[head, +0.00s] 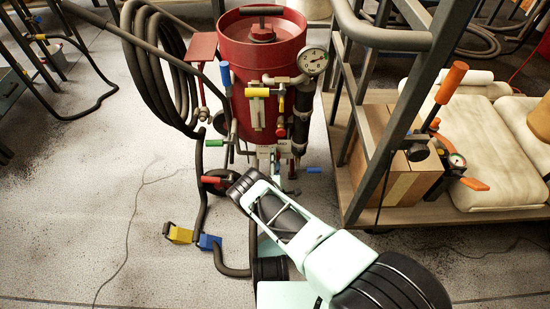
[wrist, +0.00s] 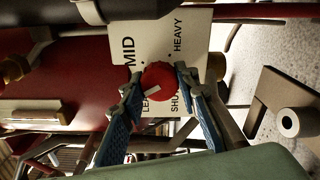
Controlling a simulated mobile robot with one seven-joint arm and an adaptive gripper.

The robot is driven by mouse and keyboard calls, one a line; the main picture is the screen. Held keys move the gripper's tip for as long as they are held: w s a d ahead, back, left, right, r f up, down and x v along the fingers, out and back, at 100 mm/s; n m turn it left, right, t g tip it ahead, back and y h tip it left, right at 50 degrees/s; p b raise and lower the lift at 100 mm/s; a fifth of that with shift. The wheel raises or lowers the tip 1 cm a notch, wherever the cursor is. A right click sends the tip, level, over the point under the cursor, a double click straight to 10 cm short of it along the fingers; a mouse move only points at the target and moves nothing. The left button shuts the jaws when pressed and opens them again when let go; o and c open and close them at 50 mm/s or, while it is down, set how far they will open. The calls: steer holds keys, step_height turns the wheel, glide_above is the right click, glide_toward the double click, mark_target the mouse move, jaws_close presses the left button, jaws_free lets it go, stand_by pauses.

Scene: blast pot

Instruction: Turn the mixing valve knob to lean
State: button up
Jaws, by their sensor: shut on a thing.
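The mixing valve knob (wrist: 160,74) is red and round with a short white mark. It sits in front of a white label plate (wrist: 146,36) in the wrist view. The plate reads MID, HEAVY and, partly covered, LEAN and SHUT. The white mark lies on the lower-left side of the knob, toward the LEAN lettering. My gripper (wrist: 159,84) has its blue-padded fingertips on either side of the knob, shut on it. In the head view my gripper (head: 240,184) reaches low at the front of the red blast pot (head: 260,55), and it hides the knob there.
A pressure gauge (head: 313,61) and coloured valve handles stand above my gripper. A coiled black hose (head: 150,60) hangs at the left. A metal-framed cart (head: 440,212) with boxes and sacks stands close on the right. Hose ends lie on the floor at left.

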steer(key=n, duration=0.5)
steer(key=shift+w+a+r+n, duration=0.1)
steer(key=shift+w+n, duration=0.05)
steer(key=shift+n, duration=0.25)
stand_by(0.4)
steer(key=o, duration=1.2)
steer(key=shift+c, duration=0.2)
steer(key=s, duration=0.7)
steer(key=shift+s, duration=0.35)
